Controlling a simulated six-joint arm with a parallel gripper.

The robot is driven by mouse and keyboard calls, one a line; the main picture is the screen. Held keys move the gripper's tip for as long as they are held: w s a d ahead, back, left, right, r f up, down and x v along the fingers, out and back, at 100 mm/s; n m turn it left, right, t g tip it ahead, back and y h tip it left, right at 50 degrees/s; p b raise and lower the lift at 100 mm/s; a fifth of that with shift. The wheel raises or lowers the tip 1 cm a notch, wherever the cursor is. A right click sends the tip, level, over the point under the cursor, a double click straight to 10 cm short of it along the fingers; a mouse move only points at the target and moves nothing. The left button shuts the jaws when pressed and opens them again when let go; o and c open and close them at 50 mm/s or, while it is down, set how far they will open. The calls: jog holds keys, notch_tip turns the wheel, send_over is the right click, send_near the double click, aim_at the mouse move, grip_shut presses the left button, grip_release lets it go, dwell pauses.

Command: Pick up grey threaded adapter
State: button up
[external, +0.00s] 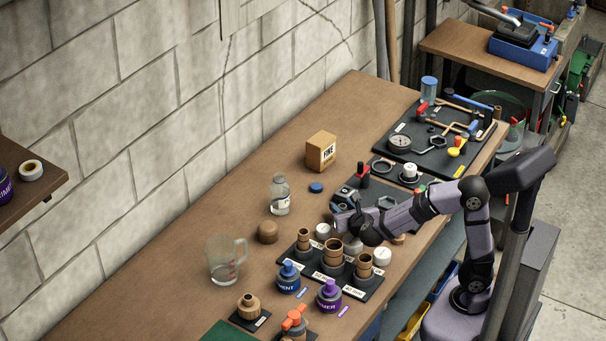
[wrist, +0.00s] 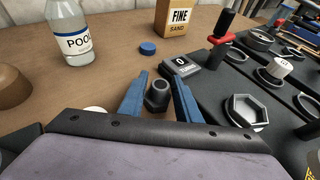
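The grey threaded adapter (wrist: 158,93) is a dark grey fitting with a round open top and a wider, angular base. In the wrist view it stands upright on the wooden bench between the two blue fingers of my gripper (wrist: 159,80). The fingers are spread, with a gap showing on each side of the adapter. My gripper (external: 346,214) is low over the middle of the bench in the external view. There I cannot make out the adapter clearly beside the dark gripper.
A blue cap (wrist: 148,48), a bottle (wrist: 76,35) and a sand box (wrist: 178,17) stand beyond. Upright fittings on a black rack (external: 333,268) stand near my gripper.

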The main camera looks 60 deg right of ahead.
aim_at(342, 206)
grip_shut()
notch_tip(342, 206, up, 10)
jog(key=p, duration=0.2)
jog(key=shift+r+p, duration=0.1)
jog(key=shift+p, duration=0.2)
